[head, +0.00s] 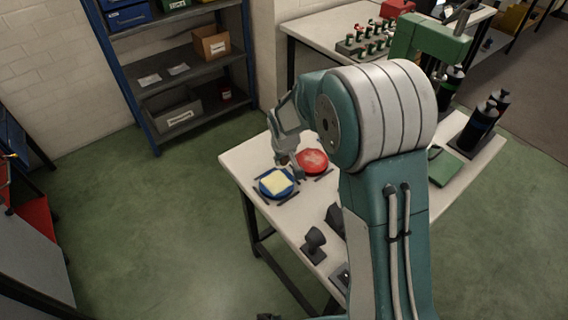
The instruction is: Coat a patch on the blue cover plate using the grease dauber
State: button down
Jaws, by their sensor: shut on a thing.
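The blue cover plate (263,186) is a round disc on a dark stand near the left edge of the white workbench (236,160). A pale yellow square patch (274,181) lies on its top and covers much of it. My gripper (287,164) is just behind and above the blue plate, pointing down. It is shut on what seems to be the grease dauber, which is small and mostly hidden here. I cannot tell whether the dauber touches the plate. A red cover plate (313,160) sits right of the gripper on a similar dark stand.
A black holder (314,243) stands nearer on the bench. Dark bottles (478,128) and a green mat or tray (443,167) are at the right. A green press-like machine (430,42) stands behind. My arm hides the bench middle.

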jog(key=shift+a+r, duration=0.25)
jog(key=shift+r, duration=1)
jog(key=shift+d+r, duration=0.2)
jog(key=shift+r, duration=0.65)
jog(key=shift+a, duration=0.15)
jog(key=shift+s, duration=0.1)
